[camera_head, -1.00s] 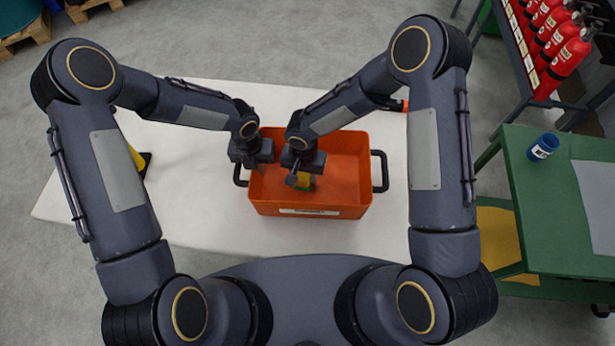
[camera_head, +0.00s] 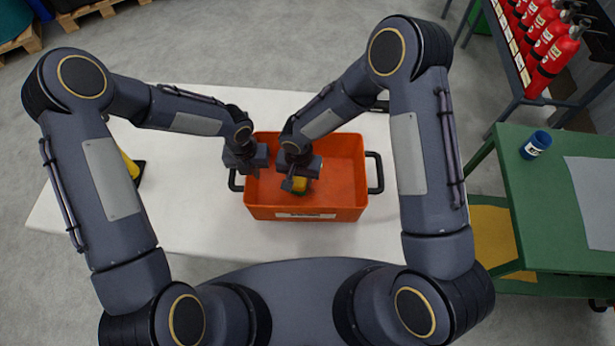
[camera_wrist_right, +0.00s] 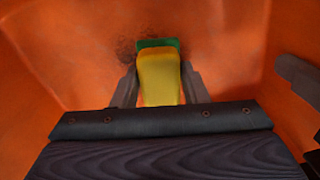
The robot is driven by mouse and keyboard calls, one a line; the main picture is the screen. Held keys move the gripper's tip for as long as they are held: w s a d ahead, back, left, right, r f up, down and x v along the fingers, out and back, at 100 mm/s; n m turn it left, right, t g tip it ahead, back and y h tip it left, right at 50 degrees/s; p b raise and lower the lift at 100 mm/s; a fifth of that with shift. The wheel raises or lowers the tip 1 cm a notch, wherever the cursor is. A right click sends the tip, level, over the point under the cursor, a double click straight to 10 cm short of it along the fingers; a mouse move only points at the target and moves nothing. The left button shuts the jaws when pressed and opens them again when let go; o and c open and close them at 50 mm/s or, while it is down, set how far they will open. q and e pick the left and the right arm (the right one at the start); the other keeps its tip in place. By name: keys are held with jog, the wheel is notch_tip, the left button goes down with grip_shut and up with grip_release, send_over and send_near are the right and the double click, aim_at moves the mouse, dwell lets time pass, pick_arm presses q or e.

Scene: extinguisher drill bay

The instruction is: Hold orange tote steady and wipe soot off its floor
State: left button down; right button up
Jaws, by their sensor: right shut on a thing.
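The orange tote (camera_head: 352,160) stands on the white table with a black handle at each end. My right gripper (camera_wrist_right: 158,88) is inside the tote, shut on a yellow scrubber (camera_wrist_right: 160,72) with a green pad (camera_wrist_right: 158,44) at its far end. The scrubber (camera_head: 300,186) also shows in the head view, low in the tote. A dark soot patch (camera_wrist_right: 123,51) lies around the pad on the orange surface; the pad hides part of it. My left gripper (camera_head: 240,168) is at the tote's left handle (camera_head: 235,182); its fingertips are hidden, so I cannot tell whether it grips.
The white table (camera_head: 190,210) is mostly clear around the tote. A yellow and black object (camera_head: 133,168) lies at its left. A green bench (camera_head: 540,225) with a blue cup (camera_head: 536,145) stands right. Red extinguishers (camera_head: 550,55) stand on a rack behind.

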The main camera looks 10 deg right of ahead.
jog(key=shift+a+r, duration=0.1)
jog(key=shift+r, duration=3.95)
